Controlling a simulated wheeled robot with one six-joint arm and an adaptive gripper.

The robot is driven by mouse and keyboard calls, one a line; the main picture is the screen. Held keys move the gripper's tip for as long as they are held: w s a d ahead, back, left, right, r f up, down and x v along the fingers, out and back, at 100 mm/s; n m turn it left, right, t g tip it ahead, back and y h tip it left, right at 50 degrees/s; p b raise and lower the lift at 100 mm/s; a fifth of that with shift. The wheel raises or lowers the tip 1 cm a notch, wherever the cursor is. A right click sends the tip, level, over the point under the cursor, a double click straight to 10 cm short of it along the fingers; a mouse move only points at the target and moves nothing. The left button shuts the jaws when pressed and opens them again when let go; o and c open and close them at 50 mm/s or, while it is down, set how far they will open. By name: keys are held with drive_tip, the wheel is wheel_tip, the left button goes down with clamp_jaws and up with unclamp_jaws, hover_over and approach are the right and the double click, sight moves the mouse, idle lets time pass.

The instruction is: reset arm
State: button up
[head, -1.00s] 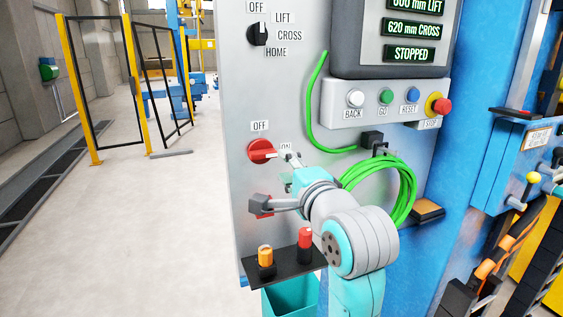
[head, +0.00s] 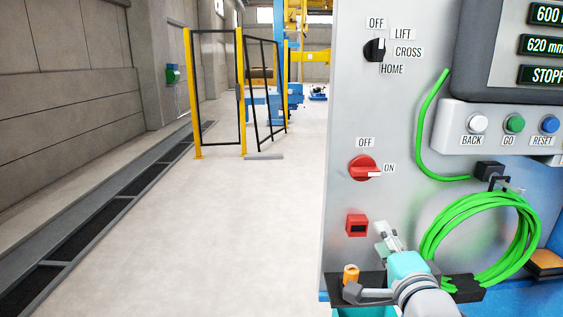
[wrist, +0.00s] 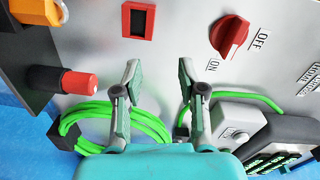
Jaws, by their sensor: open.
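My gripper (head: 365,262) is open and empty in front of the lower part of the grey cabinet (head: 345,110). In the wrist view its two fingers (wrist: 158,66) stand apart with nothing between them. The red rotary switch (head: 364,168) is above the gripper, its handle turned toward ON; it also shows in the wrist view (wrist: 230,36), apart from the fingers. A red square unit with a dark window (head: 357,225) sits below the switch. The black selector (head: 375,49) is higher up, among the labels LIFT, CROSS and HOME. The blue RESET button (head: 550,125) is at the right.
A coiled green cable (head: 432,240) hangs right of my gripper. A black shelf (head: 338,298) carries an orange knob (head: 351,274); a red-topped knob (wrist: 78,84) shows in the wrist view. Open floor (head: 235,230) lies left of the cabinet, with a yellow-posted fence (head: 241,95) beyond.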

drive_tip(key=s+a+f+n+g, duration=0.1)
drive_tip(key=s+f+n, duration=0.3)
drive_tip(key=s+f, duration=0.7)
drive_tip(key=s+f+n, duration=0.4)
drive_tip(key=s+f, duration=0.3)
drive_tip(key=f, duration=0.8)
drive_tip(key=s+f+n+g, duration=0.1)
drive_tip(key=s+n, duration=0.3)
drive_tip(key=s, duration=0.9)
drive_tip(key=s+a+f+n, duration=0.1)
drive_tip(key=s+f+n, duration=0.2)
drive_tip(key=s, duration=1.1)
drive_tip(key=shift+n+g, duration=0.4)
drive_tip(key=shift+n, duration=0.1)
